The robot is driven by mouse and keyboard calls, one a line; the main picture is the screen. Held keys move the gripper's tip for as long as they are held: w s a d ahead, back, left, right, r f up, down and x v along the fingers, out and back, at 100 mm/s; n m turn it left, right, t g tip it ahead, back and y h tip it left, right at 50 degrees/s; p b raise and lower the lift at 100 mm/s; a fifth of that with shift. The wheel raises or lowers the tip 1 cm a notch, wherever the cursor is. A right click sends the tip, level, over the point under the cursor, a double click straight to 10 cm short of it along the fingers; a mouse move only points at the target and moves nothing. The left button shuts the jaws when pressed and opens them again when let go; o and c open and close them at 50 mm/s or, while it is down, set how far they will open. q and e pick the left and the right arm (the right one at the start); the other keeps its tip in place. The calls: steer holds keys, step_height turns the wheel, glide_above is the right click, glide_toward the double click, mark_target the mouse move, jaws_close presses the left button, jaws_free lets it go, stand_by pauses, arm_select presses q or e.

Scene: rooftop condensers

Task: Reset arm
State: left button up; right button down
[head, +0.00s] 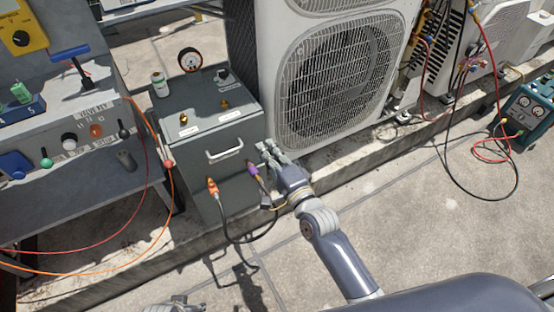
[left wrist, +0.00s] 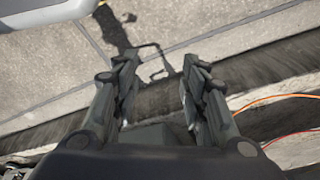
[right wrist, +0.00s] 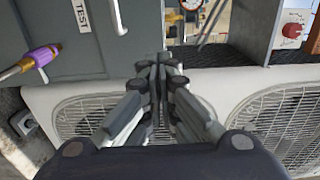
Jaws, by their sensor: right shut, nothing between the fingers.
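My right arm reaches in from the lower right in the head view. My right gripper (head: 270,152) is just right of the grey box's front, close to a purple plug (head: 253,168). In the right wrist view the right gripper's fingers (right wrist: 160,68) are together with nothing between them, and the purple plug (right wrist: 40,58) is at the left. My left gripper (head: 175,306) barely shows at the bottom edge of the head view. In the left wrist view its fingers (left wrist: 160,75) are wide apart and empty, above the ground.
The grey box (head: 222,143) has a gauge (head: 190,60), a handle (head: 224,150) and an orange plug (head: 212,185) on a black cable. A large condenser unit (head: 335,85) stands behind. A control bench (head: 75,190) with red and orange wires is at left. Paving at right is mostly open.

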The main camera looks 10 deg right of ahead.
arm_select(q)
steer(key=shift+s+f, duration=0.35)
steer(key=shift+f, duration=0.45)
arm_select(e)
steer(key=shift+v, duration=2.2)
